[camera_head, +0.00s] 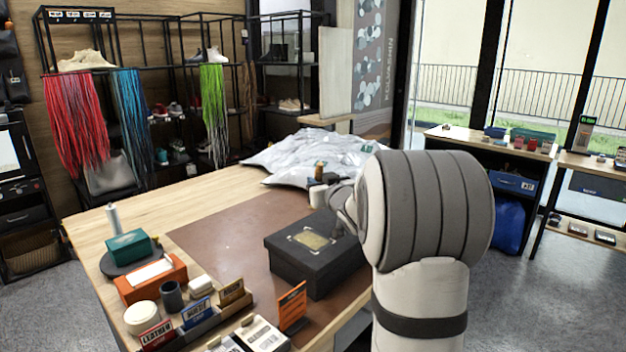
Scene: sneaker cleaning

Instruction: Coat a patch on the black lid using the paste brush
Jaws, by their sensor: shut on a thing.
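A black box with a black lid (290,244) stands on the brown mat at the table's near right. On top of the lid is a dull yellow-olive patch (313,238) inside pale frame marks. My gripper (321,190) is above and beyond the lid's far side, apart from the patch in the picture, and partly hidden by my own arm. It is shut on what looks like the paste brush (319,170), a small brown upright piece showing above the jaws. The brush's lower end and bristles are hidden.
A crumpled silvery sheet (290,152) lies behind the gripper. An orange card (292,306) stands close to the black box. The mat (225,238) left of the box is clear.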

